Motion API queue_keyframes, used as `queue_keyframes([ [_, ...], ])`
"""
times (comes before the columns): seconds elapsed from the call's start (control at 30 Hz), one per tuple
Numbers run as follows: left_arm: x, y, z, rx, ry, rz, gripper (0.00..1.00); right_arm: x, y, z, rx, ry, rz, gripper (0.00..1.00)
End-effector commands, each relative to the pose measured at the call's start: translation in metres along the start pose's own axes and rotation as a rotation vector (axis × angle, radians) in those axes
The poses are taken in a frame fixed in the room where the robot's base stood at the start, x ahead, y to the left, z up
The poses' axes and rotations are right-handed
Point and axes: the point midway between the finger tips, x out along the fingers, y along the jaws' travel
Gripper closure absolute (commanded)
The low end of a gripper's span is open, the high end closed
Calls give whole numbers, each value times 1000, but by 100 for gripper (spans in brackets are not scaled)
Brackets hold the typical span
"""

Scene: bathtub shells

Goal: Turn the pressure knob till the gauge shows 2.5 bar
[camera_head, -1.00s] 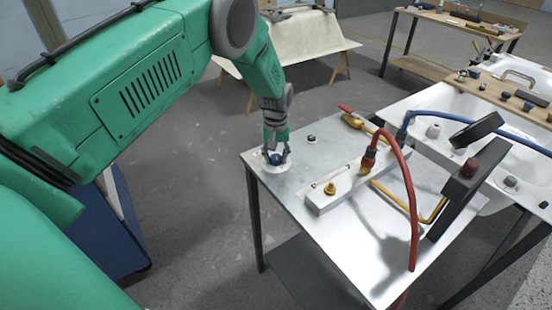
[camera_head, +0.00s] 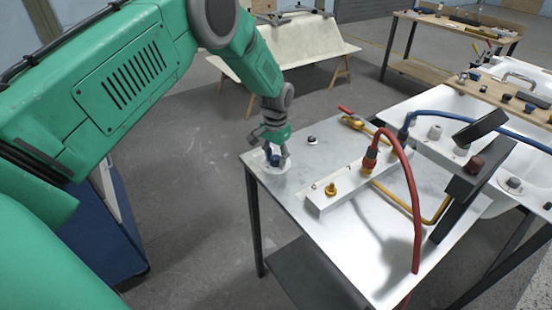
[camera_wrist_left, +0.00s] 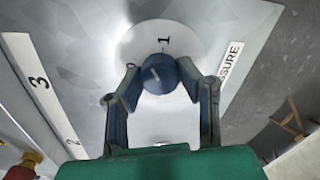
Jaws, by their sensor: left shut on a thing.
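The pressure knob (camera_wrist_left: 158,73) is a round blue knob with a pale pointer mark, on a white round plate (camera_wrist_left: 140,38) printed with a "1". A label ending "SURE" (camera_wrist_left: 231,60) lies beside it. In the head view, the knob (camera_head: 275,157) is small and partly hidden at the table's left corner. My left gripper (camera_head: 274,161) reaches down onto it. In the left wrist view, its two fingers (camera_wrist_left: 160,78) close on the knob from both sides. I cannot make out a gauge reading. My right gripper is not in view.
A dark bar (camera_head: 470,185) stands at the right, near white tub shells. A numbered strip (camera_wrist_left: 45,95) lies left of the knob.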

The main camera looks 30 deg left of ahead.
Motion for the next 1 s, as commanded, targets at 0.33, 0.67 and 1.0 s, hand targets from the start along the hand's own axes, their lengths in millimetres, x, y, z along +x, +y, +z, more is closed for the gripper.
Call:
queue_keyframes([
  [0.33, -4, -2, -5, 33, 16, -3, 98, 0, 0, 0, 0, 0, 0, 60],
  [0.67, -5, -2, -5, 32, 16, -3, 49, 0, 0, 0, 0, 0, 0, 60],
  [1.0, -5, -1, -2, 32, 8, -1, 49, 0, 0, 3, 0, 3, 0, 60],
])
